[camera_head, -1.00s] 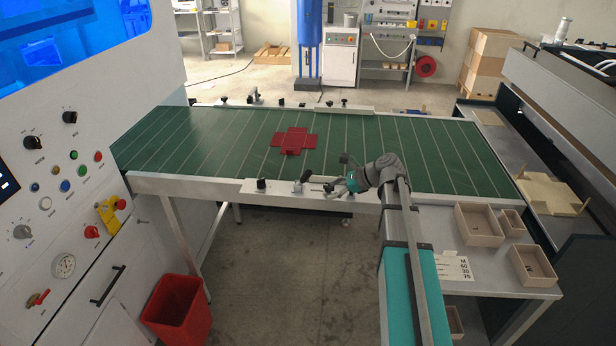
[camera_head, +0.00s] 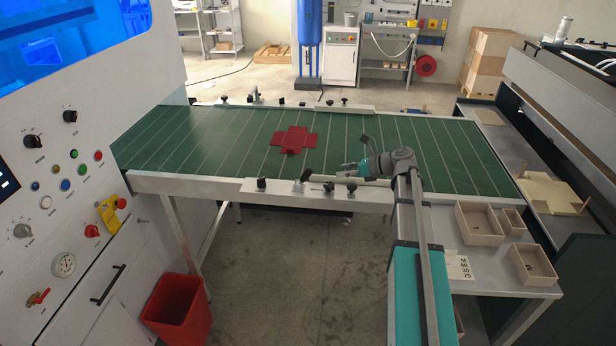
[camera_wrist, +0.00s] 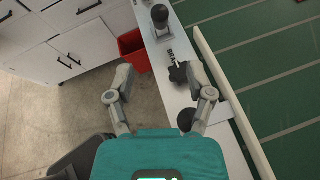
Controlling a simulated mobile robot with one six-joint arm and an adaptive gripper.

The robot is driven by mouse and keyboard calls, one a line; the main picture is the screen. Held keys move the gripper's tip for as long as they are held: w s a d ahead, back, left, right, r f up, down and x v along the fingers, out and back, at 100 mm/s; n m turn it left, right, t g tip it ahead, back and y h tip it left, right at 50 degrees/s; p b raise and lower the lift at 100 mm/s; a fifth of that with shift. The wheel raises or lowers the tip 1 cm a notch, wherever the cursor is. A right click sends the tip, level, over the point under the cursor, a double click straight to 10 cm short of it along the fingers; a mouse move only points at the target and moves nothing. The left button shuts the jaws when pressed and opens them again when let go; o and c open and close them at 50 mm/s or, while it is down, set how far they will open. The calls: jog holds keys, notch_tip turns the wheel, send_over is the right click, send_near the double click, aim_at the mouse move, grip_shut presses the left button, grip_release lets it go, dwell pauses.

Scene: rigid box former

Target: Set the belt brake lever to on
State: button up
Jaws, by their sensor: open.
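On the white plate along the belt table's near edge, a lever with a black ball knob (camera_head: 306,175) leans on a silver base. In the wrist view this black-knobbed lever (camera_wrist: 160,15) is at the top, beside a partly covered label beginning "BRA" (camera_wrist: 172,57), so it looks like the belt brake lever. Its on and off marks cannot be read. My gripper (camera_head: 343,169) is open and empty, to the right of the lever and apart from it. In the wrist view its fingertips (camera_wrist: 160,84) are spread, with a dark star knob (camera_wrist: 178,75) showing between them.
Another black knob (camera_head: 261,184) stands left of the lever. A dark round knob (camera_wrist: 186,119) is near my right finger. A red cardboard blank (camera_head: 293,139) lies on the green belt (camera_head: 210,135). A red bin (camera_head: 178,312) stands on the floor below. A raised rail (camera_wrist: 222,78) borders the belt.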

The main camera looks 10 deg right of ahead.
aim_at(307, 176)
jog(key=b+x, duration=0.4)
jog(key=x, duration=0.9)
jog(key=shift+w+f+b, duration=0.1)
jog(key=shift+b, duration=0.3)
